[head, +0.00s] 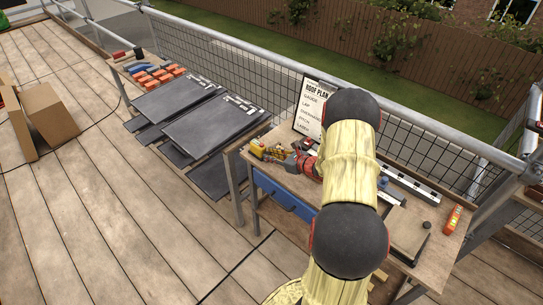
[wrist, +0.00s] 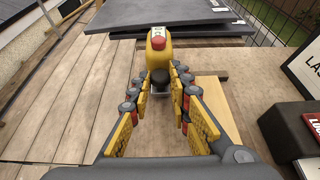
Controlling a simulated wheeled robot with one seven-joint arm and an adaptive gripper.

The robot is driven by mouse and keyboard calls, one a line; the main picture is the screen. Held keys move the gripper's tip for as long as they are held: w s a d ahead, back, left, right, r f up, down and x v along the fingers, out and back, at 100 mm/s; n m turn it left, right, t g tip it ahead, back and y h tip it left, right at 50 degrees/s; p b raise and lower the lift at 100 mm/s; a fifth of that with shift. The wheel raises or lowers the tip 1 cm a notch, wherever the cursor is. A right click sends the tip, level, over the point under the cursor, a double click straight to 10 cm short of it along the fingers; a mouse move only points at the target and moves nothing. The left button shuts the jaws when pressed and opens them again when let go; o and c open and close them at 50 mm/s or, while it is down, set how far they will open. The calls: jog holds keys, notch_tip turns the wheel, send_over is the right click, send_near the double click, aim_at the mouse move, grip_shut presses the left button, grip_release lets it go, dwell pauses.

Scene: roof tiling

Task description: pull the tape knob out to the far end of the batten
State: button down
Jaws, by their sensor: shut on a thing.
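The yellow tape measure (wrist: 158,48) with a red button is just beyond my fingertips in the wrist view. It also shows at the left end of the workbench in the head view (head: 257,149). My gripper (wrist: 161,84) is closed around the dark tape knob (wrist: 161,76) beside the tape body; the fingers partly hide it. In the head view my gripper (head: 292,163) is low over the bench, next to the tape. A pale wooden piece (wrist: 216,104), perhaps the batten, lies under the right finger; its far end is hidden.
The workbench (head: 439,246) has a blue drawer (head: 285,196) and a roof plan board (head: 309,104) at its back. Dark slabs (head: 215,128) are stacked left of it. A mesh railing (head: 228,61) runs behind. An orange item (head: 453,219) stands at the right end.

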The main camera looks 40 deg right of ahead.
jog(key=s+p, duration=0.1)
jog(key=s, duration=0.6)
jog(key=s+d+p, duration=0.1)
jog(key=s, duration=0.6)
jog(key=s+p, duration=0.1)
jog(key=s, duration=0.7)
jog(key=shift+s+d, duration=0.1)
jog(key=shift+d, duration=0.25)
jog(key=c, duration=1.7)
grip_release()
jog(key=shift+o, duration=0.3)
jog(key=v, duration=1.2)
